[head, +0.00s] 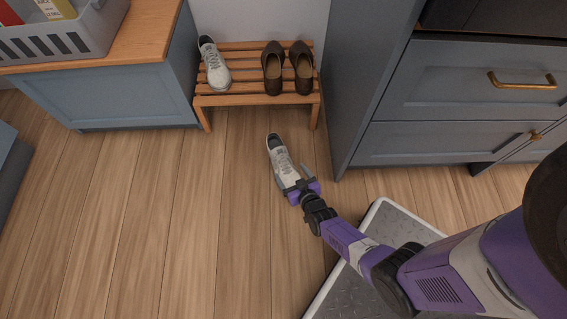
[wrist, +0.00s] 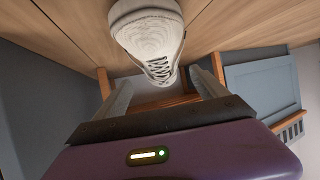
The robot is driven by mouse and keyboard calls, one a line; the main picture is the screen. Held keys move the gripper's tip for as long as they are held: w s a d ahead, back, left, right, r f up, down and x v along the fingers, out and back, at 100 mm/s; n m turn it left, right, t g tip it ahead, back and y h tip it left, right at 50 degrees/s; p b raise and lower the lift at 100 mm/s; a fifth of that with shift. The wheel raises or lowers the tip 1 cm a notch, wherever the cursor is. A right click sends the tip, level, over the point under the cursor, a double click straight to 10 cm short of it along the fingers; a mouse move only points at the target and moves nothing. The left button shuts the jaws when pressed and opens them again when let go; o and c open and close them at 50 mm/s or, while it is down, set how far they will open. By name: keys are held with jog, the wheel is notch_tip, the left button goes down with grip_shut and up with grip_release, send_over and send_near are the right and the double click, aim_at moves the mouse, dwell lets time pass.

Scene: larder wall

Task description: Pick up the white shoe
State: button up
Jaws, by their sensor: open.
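A white shoe (head: 281,158) lies on the wooden floor in front of a low slatted rack in the head view. My gripper (head: 294,182) is open at the shoe's near end, with its fingers on either side of that end. In the wrist view the same white shoe (wrist: 148,35) shows with its dark laces, just beyond the two spread fingers of my gripper (wrist: 163,92). Whether the fingers touch the shoe I cannot tell. A second white shoe (head: 214,66) stands on the left of the rack.
The wooden rack (head: 256,99) also bears a pair of dark brown shoes (head: 272,70). A blue cabinet with a grey basket (head: 62,40) stands at the left. Blue drawers (head: 440,85) stand at the right. Floor left of the shoe is clear.

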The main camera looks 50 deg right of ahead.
jog(key=b, duration=0.3)
send_over(285, 165)
jog(key=s+a, duration=0.2)
jog(key=f, duration=0.2)
jog(key=shift+w+f, duration=0.25)
jog(key=shift+f, duration=0.05)
jog(key=shift+r, duration=0.1)
grip_shut()
jog(key=shift+r, duration=0.15)
notch_tip(285, 165, up, 20)
jog(key=p, duration=1.4)
jog(key=shift+a+f, duration=0.1)
jog(key=shift+f, duration=0.1)
